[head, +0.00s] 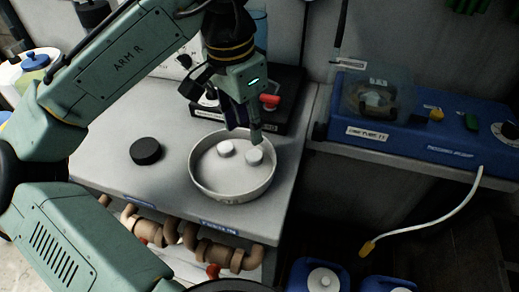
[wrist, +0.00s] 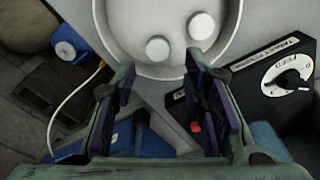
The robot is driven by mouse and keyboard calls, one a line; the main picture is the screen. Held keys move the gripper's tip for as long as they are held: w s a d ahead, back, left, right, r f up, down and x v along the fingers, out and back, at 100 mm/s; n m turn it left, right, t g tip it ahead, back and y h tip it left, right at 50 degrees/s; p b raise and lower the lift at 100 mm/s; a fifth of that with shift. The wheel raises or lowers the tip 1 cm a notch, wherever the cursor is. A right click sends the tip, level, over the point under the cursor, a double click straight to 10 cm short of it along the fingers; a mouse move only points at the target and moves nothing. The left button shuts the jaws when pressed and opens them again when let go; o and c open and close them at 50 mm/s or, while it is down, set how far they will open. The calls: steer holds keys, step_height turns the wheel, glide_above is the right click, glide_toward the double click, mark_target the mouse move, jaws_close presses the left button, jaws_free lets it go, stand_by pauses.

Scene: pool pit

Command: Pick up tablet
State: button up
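Two round white tablets lie apart in a shallow pale round pan (head: 232,194). In the head view one tablet (head: 225,148) is left of the middle and the other (head: 254,156) is nearer the right side. My gripper (head: 243,122) points down over the pan's far side. In the wrist view my gripper (wrist: 159,66) is open, with nothing between its fingers. Beyond the fingertips, one tablet (wrist: 158,48) lies near the gap's centre line; the other (wrist: 202,26) is farther right. The pan's rim (wrist: 178,73) passes between the fingertips. Height above the pan is unclear.
A black round lid (head: 145,151) lies left of the pan on the grey counter (head: 120,120). A black device with a red knob (head: 270,100) stands close behind the pan. A blue machine (head: 425,128) is at the right, across a gap.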

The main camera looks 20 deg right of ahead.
mark_target(254, 155)
step_height(254, 155, down, 2)
steer(key=shift+d+f, duration=0.1)
steer(key=shift+f, duration=0.1)
steer(key=shift+w+d+f+p, duration=0.1)
steer(key=shift+d+f+p, duration=0.1)
steer(key=shift+f, duration=0.75)
steer(key=shift+s+d+f+p, duration=0.1)
steer(key=shift+d+f+p, duration=0.15)
steer(key=shift+f, duration=0.65)
steer(key=shift+w+d+f+p, duration=0.1)
steer(key=shift+d+f+p, duration=0.1)
steer(key=shift+f, duration=0.75)
steer(key=c, duration=0.7)
steer(key=shift+r, duration=0.1)
